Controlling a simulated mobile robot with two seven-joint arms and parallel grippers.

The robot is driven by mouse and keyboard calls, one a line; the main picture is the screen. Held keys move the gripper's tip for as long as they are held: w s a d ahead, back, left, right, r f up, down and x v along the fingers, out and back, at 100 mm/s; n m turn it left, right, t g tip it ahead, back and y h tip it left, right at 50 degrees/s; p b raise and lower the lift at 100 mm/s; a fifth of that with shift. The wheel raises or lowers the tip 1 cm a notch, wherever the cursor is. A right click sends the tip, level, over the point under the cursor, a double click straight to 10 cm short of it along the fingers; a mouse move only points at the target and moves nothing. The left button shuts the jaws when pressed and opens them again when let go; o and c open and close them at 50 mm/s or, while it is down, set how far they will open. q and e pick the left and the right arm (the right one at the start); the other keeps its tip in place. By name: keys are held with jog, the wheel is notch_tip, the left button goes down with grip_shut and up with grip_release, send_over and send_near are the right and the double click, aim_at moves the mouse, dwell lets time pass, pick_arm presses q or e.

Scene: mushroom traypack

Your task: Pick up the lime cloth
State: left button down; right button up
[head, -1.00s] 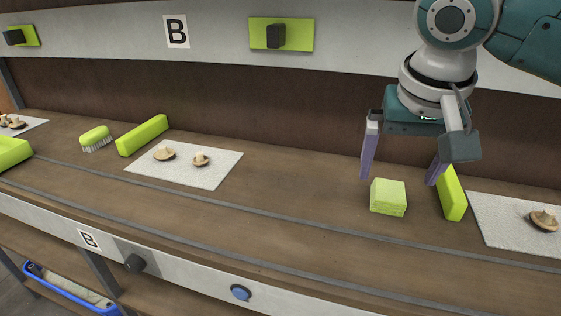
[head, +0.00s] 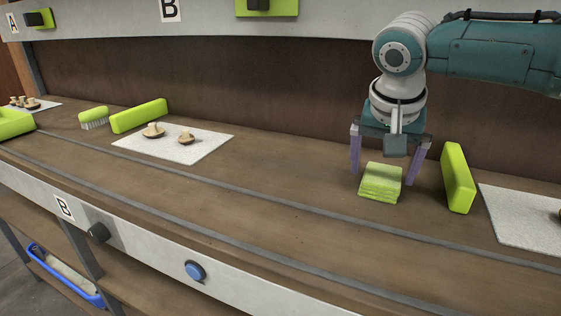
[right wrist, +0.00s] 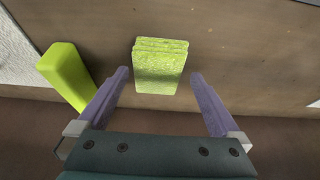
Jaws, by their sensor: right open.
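The lime cloth (head: 381,183) is a folded, stacked square lying on the brown work surface at the right of the head view. It also shows in the right wrist view (right wrist: 160,65), just beyond and between the fingertips. My right gripper (head: 385,170) is open and empty, with its purple fingers pointing down on either side of the cloth's far part. In the right wrist view my right gripper (right wrist: 160,78) has wide-apart fingers that do not visibly touch the cloth. My left gripper is not in view.
A lime block (head: 457,178) stands right of the cloth, near a white mat (head: 510,222). Another white mat (head: 200,151) with mushrooms, a lime block (head: 139,116) and a lime brush (head: 93,115) are at left. The surface left of the cloth is clear.

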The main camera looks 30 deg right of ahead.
aim_at(381, 177)
jog(key=shift+x, duration=0.9)
jog(key=shift+r, duration=0.1)
jog(key=shift+c, duration=0.4)
jog(key=c, duration=1.1)
jog(key=shift+r, duration=0.45)
notch_tip(381, 177, up, 19)
jog(key=p, duration=0.3)
